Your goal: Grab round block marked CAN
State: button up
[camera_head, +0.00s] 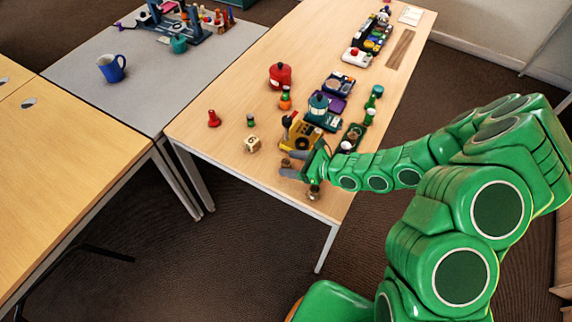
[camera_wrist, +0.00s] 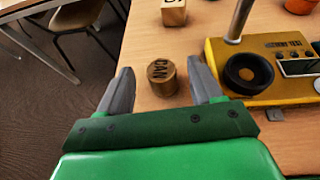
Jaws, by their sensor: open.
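The round wooden block marked CAN (camera_wrist: 162,77) stands on the light wood table in the wrist view, its lettered top upside down to the camera. My gripper (camera_wrist: 163,82) is open, with one grey finger on each side of the block. Gaps show between the block and both fingers, a little wider on the left. In the head view my gripper (camera_head: 302,170) is low over the near end of the table (camera_head: 215,150), and its fingers partly hide what is around them.
A yellow device with a black dial (camera_wrist: 250,72) sits close to the right finger. A wooden cube (camera_wrist: 174,12) lies beyond the block. The table edge is close on the left. A red pawn-like piece (camera_head: 214,118) and a red pot (camera_head: 280,75) stand farther off.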

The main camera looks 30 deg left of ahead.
aim_at(288, 163)
jog(key=shift+x, duration=2)
jog(key=c, duration=1)
